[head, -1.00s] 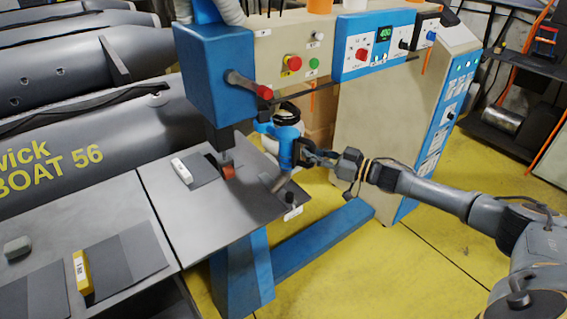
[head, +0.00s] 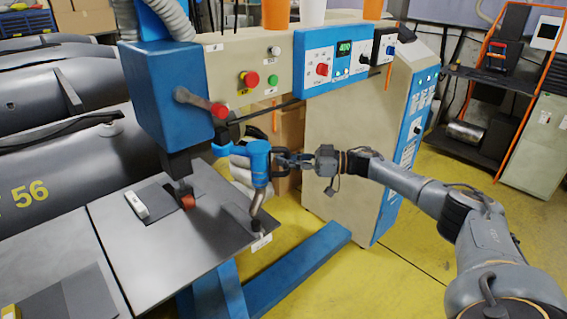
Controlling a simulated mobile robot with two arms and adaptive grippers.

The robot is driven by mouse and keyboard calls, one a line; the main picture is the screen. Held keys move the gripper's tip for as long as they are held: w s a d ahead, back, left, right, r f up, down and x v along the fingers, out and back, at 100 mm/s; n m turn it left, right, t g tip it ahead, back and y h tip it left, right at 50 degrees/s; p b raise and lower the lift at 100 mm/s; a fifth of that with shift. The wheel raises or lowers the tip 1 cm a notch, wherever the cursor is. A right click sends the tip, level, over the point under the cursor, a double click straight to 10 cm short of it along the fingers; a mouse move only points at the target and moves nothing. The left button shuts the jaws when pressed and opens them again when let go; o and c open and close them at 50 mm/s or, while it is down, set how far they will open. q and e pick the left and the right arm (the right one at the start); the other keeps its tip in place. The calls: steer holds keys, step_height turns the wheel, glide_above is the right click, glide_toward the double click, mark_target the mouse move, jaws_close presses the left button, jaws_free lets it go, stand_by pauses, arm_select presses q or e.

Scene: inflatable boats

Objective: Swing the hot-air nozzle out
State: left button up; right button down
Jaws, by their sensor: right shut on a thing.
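The hot-air nozzle is a blue-handled unit (head: 258,163) with a metal tube (head: 257,203) pointing down near the right edge of the machine's work plate (head: 165,260). My right gripper (head: 280,163) comes in from the right and is shut on the blue body of this unit. The pressing roller (head: 187,200) sits under the blue machine head, left of the nozzle and apart from it. The left gripper is not in the picture.
The blue machine head (head: 165,95) with a red-tipped lever (head: 218,110) stands just left. The control panel (head: 335,58) and beige cabinet (head: 345,150) stand behind. Grey boat tubes (head: 50,150) lie at left. Yellow floor is clear at right.

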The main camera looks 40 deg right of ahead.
steer(key=shift+d, duration=0.45)
steer(key=c, duration=1.7)
jaws_free()
steer(key=shift+o, duration=0.5)
steer(key=shift+s+d, duration=0.1)
steer(key=shift+d, duration=0.05)
steer(key=v, duration=1.2)
steer(key=shift+s, duration=0.2)
